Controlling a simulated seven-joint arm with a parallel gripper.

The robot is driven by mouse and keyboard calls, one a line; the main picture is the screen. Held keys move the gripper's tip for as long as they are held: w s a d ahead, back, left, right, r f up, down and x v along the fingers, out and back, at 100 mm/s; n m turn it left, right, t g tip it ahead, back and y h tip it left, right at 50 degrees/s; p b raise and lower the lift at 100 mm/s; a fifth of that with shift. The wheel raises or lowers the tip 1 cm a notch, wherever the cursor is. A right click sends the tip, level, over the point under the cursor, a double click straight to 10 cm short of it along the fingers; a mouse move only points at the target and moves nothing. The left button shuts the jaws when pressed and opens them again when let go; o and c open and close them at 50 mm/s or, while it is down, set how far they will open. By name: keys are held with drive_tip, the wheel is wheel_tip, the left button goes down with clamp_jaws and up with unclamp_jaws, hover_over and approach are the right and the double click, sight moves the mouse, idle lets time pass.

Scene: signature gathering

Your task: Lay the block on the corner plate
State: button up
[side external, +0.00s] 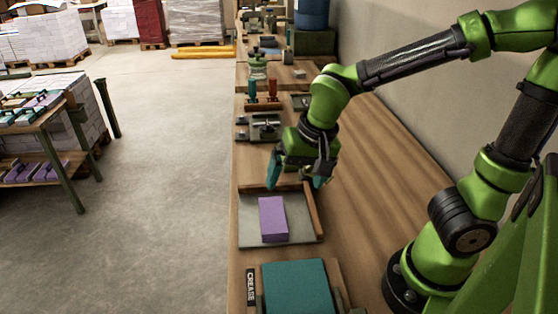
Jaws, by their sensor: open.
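A purple block (272,219) lies flat on a grey plate (256,240) that has raised wooden edges along its far and right sides. The block sits near the middle of the plate, apart from the right edge strip. My gripper (298,178) is open, with teal fingers, and hangs over the far edge of the plate. It is beyond the block and apart from it. The area between the fingers is partly hidden by the gripper body.
A teal pad (297,286) on a wooden base marked CREASE (250,289) stands nearer on the bench. Small fixtures (265,127) and a rack with orange and teal handles (262,92) stand farther back. Bare bench (370,170) lies right of the plate.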

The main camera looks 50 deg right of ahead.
drive_tip(key=s+d+r+n+t+y, duration=0.1)
drive_tip(key=s+d+r+n+t, duration=0.1)
drive_tip(key=r, duration=0.5)
drive_tip(key=shift+s+d+r+n+t, duration=0.2)
drive_tip(key=shift+s+n+t, duration=0.65)
drive_tip(key=shift+s, duration=0.95)
